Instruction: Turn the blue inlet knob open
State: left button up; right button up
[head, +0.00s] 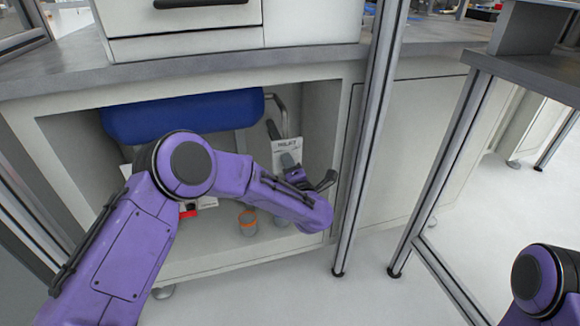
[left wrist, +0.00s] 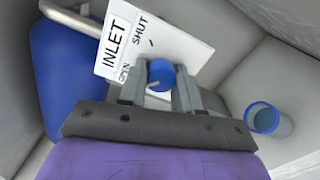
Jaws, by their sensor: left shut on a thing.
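The blue inlet knob (left wrist: 160,72) sits between the two fingers of my left gripper (left wrist: 159,85) in the left wrist view, and the gripper is shut on it. A pale mark on the knob's face points to the lower left. Beside it is a white plate (left wrist: 125,45) marked INLET, SHUT and OPEN; OPEN is partly by the left finger. In the head view my left gripper (head: 288,165) is in front of the plate (head: 287,148) inside the cabinet, and the knob is hidden there. My right gripper is out of view; only part of its purple arm shows at lower right.
A blue tank (head: 185,115) with a metal pipe (head: 283,113) fills the upper cabinet. An orange-rimmed cup (head: 248,222) stands on the cabinet floor, and a blue-rimmed container (left wrist: 264,118) is right of the gripper. A metal post (head: 362,150) stands right of the opening.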

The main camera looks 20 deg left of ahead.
pick_arm(q)
jog(key=o, duration=1)
jog(key=shift+s+a+f, duration=0.1)
jog(key=shift+s+a, duration=0.05)
jog(key=shift+a, duration=0.05)
jog(key=shift+o, duration=0.2)
jog(key=shift+d, duration=0.1)
jog(key=p+v, duration=0.3)
jog(key=v, duration=0.7)
jog(key=shift+d, duration=0.2)
jog(key=shift+s, duration=0.15)
